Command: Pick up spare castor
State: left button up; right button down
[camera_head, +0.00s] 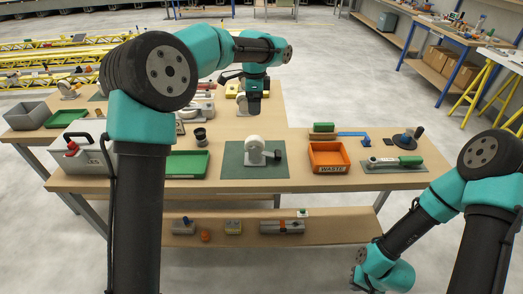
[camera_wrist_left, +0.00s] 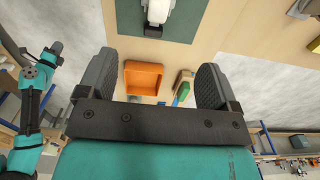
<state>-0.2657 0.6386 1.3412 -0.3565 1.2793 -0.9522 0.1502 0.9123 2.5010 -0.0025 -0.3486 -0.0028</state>
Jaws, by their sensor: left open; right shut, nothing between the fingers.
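A castor with a white wheel and grey bracket (camera_head: 256,150) rests on the dark green mat (camera_head: 236,170) at the bench's front middle. In the left wrist view the white castor (camera_wrist_left: 158,12) is at the top edge, partly cut off, on the green mat (camera_wrist_left: 184,24). My left gripper (camera_head: 254,108) hangs above the bench, further back than this castor. Its two fingers (camera_wrist_left: 155,70) are wide apart with nothing between them. My right gripper (camera_head: 362,281) is low at the right, in front of the bench, shut and empty; its fingers are hard to make out.
An orange waste bin (camera_head: 329,158) stands right of the mat, a green tray (camera_head: 188,164) left of it. A grey toolbox (camera_head: 88,158) is at the front left. A green-handled trowel (camera_head: 394,163) lies at the right. Several small parts sit on the lower shelf (camera_head: 340,229).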

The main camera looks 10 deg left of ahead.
aim_at(255, 137)
pick_arm(q)
notch_tip(255, 137, down, 12)
jog(key=shift+f, duration=0.15)
dwell(0.6)
jog(key=shift+s+a+f, duration=0.1)
jog(key=shift+f, duration=1.2)
jog(key=shift+s+a+f, duration=0.1)
jog(key=shift+f, duration=1.2)
jog(key=shift+c, duration=0.5)
jog(key=c, duration=1.3)
jog(key=shift+r, duration=0.1)
jog(key=shift+c, duration=0.8)
